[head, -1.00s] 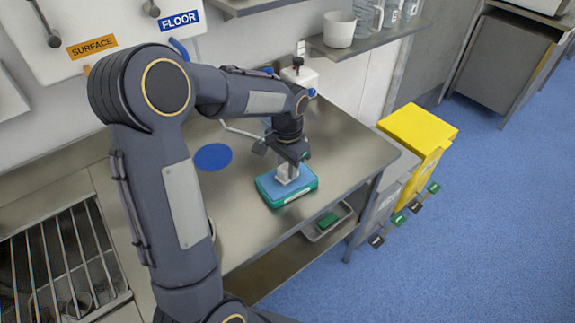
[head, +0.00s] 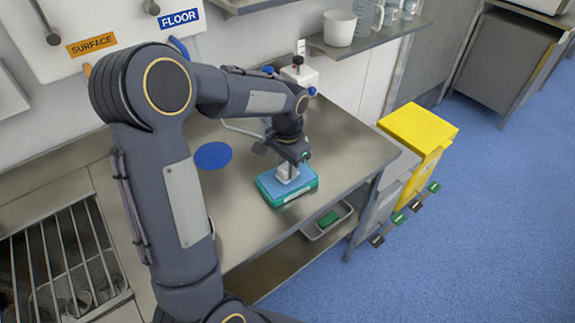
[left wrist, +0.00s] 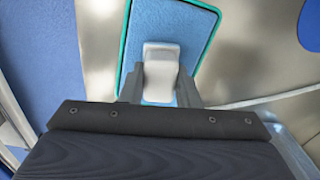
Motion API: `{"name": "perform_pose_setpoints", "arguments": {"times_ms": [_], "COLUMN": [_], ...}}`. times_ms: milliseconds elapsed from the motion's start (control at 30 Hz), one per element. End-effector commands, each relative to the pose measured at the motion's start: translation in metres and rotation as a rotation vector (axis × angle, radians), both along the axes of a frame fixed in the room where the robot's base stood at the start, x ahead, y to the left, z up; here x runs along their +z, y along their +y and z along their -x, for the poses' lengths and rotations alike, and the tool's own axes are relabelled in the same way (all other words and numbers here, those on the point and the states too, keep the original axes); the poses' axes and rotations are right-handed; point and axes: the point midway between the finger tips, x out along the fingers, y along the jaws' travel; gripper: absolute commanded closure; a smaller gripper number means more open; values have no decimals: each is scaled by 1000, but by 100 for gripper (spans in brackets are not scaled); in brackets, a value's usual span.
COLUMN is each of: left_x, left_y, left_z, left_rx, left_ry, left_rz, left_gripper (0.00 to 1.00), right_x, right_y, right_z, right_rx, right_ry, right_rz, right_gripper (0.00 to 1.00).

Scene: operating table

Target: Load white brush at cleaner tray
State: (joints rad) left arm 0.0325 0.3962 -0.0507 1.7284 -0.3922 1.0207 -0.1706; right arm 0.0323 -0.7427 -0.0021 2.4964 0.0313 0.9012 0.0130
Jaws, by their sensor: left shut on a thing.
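The white brush (head: 287,173) is upright between the fingers of my left gripper (head: 290,163), over the blue top of a teal-edged tray (head: 300,193) on the steel worktop. In the left wrist view the brush's white block (left wrist: 161,65) is between the two grey fingers of the gripper (left wrist: 160,88), with the blue tray surface (left wrist: 195,30) behind it. The gripper is shut on the brush. The brush's lower end looks to be at the tray surface, but I cannot tell whether it touches. My right gripper is not in view.
A blue disc (head: 213,156) lies on the worktop left of the tray. A white dispenser (head: 299,73) stands at the back. A small tray (head: 312,234) with a green item (head: 328,219) is on the lower shelf. A yellow bin (head: 415,130) stands at right. A sink rack (head: 60,265) is at left.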

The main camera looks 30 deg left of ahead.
Motion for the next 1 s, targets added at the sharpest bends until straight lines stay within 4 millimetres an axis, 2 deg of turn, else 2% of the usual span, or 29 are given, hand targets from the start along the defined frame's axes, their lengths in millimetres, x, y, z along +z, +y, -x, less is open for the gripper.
{"name": "perform_pose_setpoints", "arguments": {"times_ms": [433,1000], "left_x": [1,47], "left_y": [0,0], "left_z": [1,0], "left_rx": [-1,0], "left_ry": [4,1], "left_rz": [1,1], "left_gripper": [90,90], "right_x": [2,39], "right_y": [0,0], "right_z": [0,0], "right_rx": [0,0], "right_ry": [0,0], "right_rz": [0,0], "right_gripper": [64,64]}}
